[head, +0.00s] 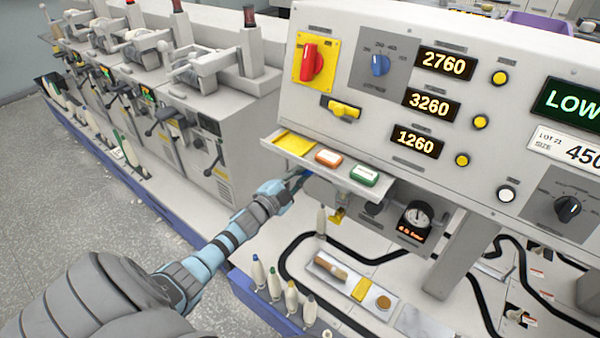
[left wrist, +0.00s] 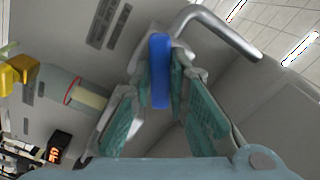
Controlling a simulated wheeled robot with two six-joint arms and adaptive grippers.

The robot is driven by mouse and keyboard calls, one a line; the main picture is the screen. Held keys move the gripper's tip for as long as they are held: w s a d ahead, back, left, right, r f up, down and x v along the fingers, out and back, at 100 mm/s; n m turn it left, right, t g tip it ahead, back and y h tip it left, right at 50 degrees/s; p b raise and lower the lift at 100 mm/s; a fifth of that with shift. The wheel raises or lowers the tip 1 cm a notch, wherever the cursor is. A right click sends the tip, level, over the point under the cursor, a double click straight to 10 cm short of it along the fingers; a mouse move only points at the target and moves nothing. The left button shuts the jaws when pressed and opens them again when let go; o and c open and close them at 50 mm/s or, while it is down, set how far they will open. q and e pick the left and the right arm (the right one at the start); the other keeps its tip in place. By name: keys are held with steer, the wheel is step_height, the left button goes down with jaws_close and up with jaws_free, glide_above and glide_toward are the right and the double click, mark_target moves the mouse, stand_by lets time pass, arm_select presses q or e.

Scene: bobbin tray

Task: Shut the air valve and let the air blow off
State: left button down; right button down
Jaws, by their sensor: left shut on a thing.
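My left gripper (head: 298,184) reaches under the left end of the panel's small shelf. In the left wrist view the gripper (left wrist: 160,95) has its two green-padded fingers on both sides of a blue lever (left wrist: 160,72), the air valve's handle by its look, and is shut on it. The handle stands upright in that picture, close to a bent grey pipe. A round pressure gauge (head: 417,218) with a small lit readout hangs under the panel; its figures are too small to read. A yellow part (head: 337,214) hangs between gripper and gauge. My right gripper is out of view.
The panel carries a red switch (head: 311,62) and lit displays. Several bobbins (head: 274,284) stand on the table edge below. Machines line the left.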

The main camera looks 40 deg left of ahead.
arm_select(q)
steer(key=n+p, duration=0.2)
steer(key=n, duration=0.9)
steer(key=shift+f, duration=0.1)
steer(key=shift+n, duration=0.4)
steer(key=c, duration=1.6)
jaws_free()
steer(key=shift+o, duration=0.2)
steer(key=s, duration=1.2)
steer(key=shift+d, duration=0.15)
